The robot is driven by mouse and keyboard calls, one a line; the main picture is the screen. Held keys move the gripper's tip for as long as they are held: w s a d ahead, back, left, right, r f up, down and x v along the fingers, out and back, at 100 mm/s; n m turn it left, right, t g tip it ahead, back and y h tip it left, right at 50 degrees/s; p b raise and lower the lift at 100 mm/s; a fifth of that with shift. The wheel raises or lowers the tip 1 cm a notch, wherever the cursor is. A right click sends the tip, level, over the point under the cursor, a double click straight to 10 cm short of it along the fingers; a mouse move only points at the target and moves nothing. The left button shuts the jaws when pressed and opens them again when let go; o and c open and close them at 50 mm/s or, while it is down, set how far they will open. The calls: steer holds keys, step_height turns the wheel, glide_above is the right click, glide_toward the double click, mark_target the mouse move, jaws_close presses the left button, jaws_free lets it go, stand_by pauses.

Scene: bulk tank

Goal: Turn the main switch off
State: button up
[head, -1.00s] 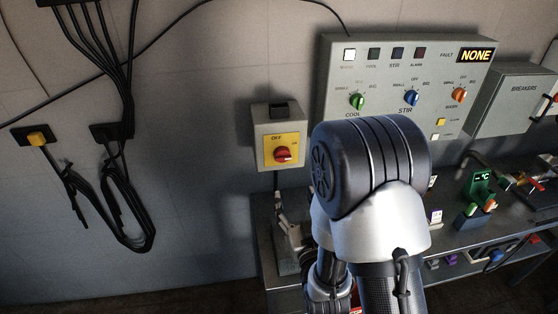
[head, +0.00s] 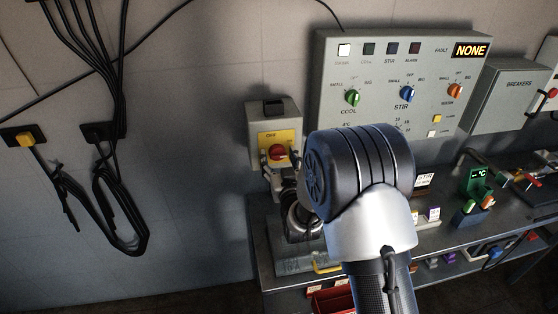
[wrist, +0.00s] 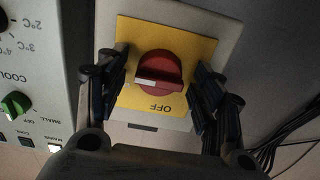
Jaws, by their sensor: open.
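The main switch is a red rotary knob (head: 278,153) on a yellow plate, on a grey box (head: 259,110) on the wall. The knob also shows in the wrist view (wrist: 158,66), where the picture is upside down and OFF reads below it. Its white mark lies toward the left there, away from OFF. My gripper (wrist: 162,78) is open, with one finger on each side of the knob and visible gaps between. The left finger covers part of the yellow plate. In the head view my gripper (head: 278,168) is at the switch, partly hidden by my arm.
The control panel (head: 330,75) with several coloured knobs is just right of the switch box. A breaker box (head: 515,95) is further right. A bench (head: 262,235) with small items stands below. Black cables (head: 118,190) hang at left, clear of the gripper.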

steer(key=c, duration=1.1)
steer(key=shift+o, duration=0.2)
steer(key=shift+n, duration=0.3)
steer(key=n, duration=0.3)
steer(key=shift+n, duration=0.3)
steer(key=n, duration=0.4)
steer(key=shift+d+n, duration=0.1)
steer(key=shift+n, duration=0.2)
steer(key=n, duration=0.4)
steer(key=shift+r+n, duration=0.1)
steer(key=shift+n, duration=2.4)
